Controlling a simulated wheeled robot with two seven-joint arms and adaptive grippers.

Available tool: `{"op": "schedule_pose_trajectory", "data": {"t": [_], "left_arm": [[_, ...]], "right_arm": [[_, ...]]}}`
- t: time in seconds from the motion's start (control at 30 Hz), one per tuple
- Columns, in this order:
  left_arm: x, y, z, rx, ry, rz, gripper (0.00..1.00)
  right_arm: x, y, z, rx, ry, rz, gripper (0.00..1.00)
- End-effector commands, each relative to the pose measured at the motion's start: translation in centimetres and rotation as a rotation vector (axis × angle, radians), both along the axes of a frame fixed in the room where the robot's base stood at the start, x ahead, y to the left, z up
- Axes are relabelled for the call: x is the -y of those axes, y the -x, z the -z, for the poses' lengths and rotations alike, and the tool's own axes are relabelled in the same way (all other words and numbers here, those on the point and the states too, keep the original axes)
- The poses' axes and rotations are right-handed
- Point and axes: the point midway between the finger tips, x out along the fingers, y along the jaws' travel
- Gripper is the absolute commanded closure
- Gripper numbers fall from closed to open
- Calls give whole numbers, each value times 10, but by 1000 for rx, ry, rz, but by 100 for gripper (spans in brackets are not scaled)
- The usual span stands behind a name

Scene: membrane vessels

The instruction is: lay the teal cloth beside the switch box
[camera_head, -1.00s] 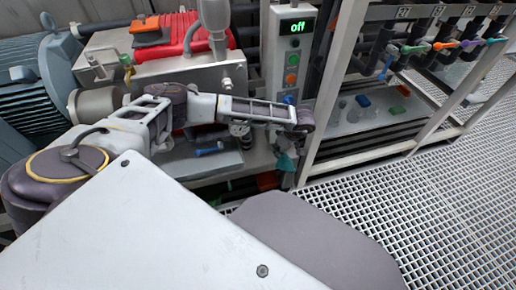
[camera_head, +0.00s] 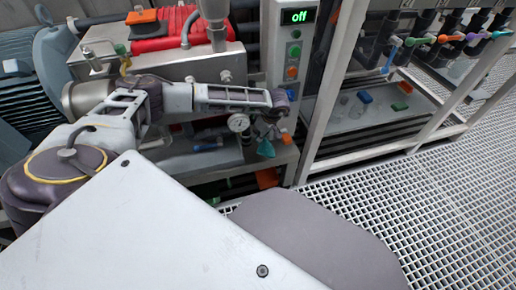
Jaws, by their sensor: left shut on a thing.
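The teal cloth (camera_head: 265,149) hangs crumpled below the end of my left arm. My left gripper (camera_head: 267,133) is shut on it, though the fingers are small and partly hidden by the wrist. The switch box (camera_head: 281,73) is a tall grey panel with a green "off" display and several coloured buttons. It stands behind and slightly right of the gripper, and the wrist hides part of its lower end. The cloth hangs in front of the bench, below the box; whether it touches anything I cannot tell. My right gripper is not in view.
A pressure gauge (camera_head: 238,122) sits close left of the gripper. A steel housing with a red part (camera_head: 163,43) and a blue motor (camera_head: 27,85) stand at left. A rack with coloured valve handles and a lower shelf (camera_head: 352,122) is at right. Grating floor (camera_head: 440,205) lies clear.

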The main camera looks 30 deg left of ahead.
Motion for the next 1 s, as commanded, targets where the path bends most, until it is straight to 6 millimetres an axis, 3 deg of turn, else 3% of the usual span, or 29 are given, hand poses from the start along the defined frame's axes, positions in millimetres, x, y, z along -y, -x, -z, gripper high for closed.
{"op": "schedule_pose_trajectory", "data": {"t": [0.3,0.7,0.73,1.0], "left_arm": [[0,0,20,1,-1,-2,100],[0,0,22,1,-1,-2,100],[0,0,22,1,-1,-2,87],[0,0,22,1,-1,-2,52]], "right_arm": [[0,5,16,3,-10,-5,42],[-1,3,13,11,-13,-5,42],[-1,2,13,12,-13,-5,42],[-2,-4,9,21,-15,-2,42]]}}
